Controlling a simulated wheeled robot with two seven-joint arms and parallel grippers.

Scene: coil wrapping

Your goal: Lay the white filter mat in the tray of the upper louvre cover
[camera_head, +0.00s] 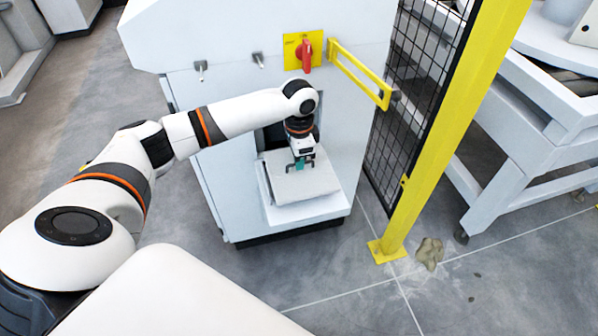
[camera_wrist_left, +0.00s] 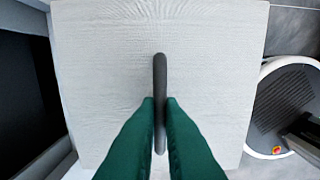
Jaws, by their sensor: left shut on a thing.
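The white filter mat (camera_head: 305,183) is a pale square slab over the lowered louvre cover (camera_head: 310,213) at the front of the white cabinet. In the left wrist view the mat (camera_wrist_left: 100,75) fills most of the picture, with a dark upright grip (camera_wrist_left: 160,75) at its middle. My left gripper (camera_head: 301,164) points down above the mat. Its green fingers (camera_wrist_left: 160,104) are shut on the dark grip. The cover's pale rim shows at the mat's front; whether the mat touches the tray floor cannot be told. My right gripper is not in view.
A dark opening (camera_wrist_left: 22,95) in the cabinet lies beside the mat. A yellow post (camera_head: 440,130) with black mesh stands close to the right. A red switch (camera_head: 305,52) and yellow bracket (camera_head: 355,72) sit on the cabinet above. The floor in front is mostly clear.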

